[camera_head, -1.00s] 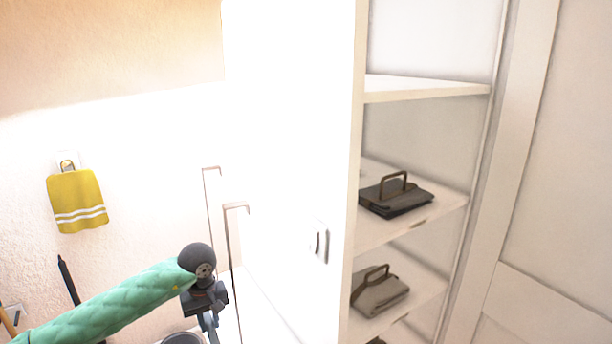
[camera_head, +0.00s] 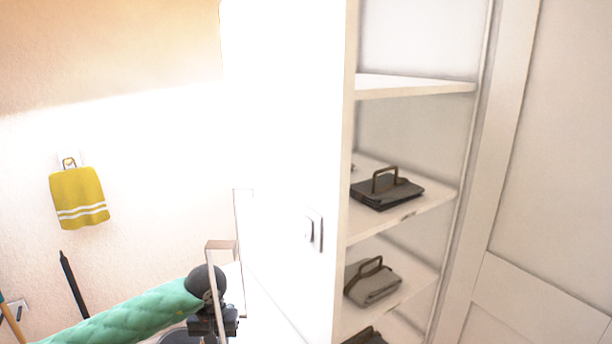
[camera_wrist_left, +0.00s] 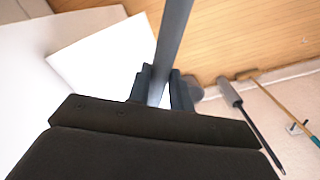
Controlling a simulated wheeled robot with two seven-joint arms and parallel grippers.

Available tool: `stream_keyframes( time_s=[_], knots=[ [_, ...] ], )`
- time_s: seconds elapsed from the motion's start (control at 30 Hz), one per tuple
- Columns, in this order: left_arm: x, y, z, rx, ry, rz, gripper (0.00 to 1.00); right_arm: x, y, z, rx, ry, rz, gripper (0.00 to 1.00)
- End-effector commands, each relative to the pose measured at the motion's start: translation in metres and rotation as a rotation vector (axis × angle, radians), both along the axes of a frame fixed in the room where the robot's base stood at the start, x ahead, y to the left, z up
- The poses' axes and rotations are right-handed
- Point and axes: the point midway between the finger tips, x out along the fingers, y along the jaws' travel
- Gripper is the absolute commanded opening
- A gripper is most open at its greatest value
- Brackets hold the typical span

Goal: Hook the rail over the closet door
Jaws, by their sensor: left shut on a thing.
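The closet door (camera_head: 285,110) is the tall white panel in the middle of the head view, with a small handle plate (camera_head: 313,230). The rail (camera_head: 238,215) is a thin frame with two bent hooks at its top, just left of the door. Its hook tops are below the visible upper part of the door, apart from the door's top edge, which is out of view. My left gripper (camera_wrist_left: 160,90) is shut on a grey bar of the rail (camera_wrist_left: 172,35). My right gripper is in neither view.
A yellow towel (camera_head: 78,198) hangs on the left wall. A broom (camera_wrist_left: 235,95) and a wooden-handled tool (camera_wrist_left: 270,98) show in the wrist view.

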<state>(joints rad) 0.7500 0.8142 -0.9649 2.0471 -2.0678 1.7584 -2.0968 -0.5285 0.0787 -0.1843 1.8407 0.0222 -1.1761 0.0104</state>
Motion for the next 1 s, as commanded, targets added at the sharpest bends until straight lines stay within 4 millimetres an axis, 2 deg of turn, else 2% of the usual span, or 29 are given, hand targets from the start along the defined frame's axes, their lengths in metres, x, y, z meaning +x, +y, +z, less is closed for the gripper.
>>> stream_keyframes(
  time_s=[0.03, 0.17, 0.43, 1.0],
  knots=[
    [-0.010, -0.003, -0.005, 0.001, 0.000, -0.014, 0.00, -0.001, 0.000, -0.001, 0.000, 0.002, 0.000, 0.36],
    [-0.023, -0.006, -0.015, 0.001, 0.001, -0.032, 0.00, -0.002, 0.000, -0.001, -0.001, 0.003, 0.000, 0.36],
    [-0.024, -0.006, -0.018, 0.000, -0.001, -0.029, 0.00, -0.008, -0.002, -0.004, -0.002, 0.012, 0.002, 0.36],
    [-0.024, -0.006, -0.017, 0.001, -0.001, -0.030, 0.00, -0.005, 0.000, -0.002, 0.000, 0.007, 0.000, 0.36]
  ],
)
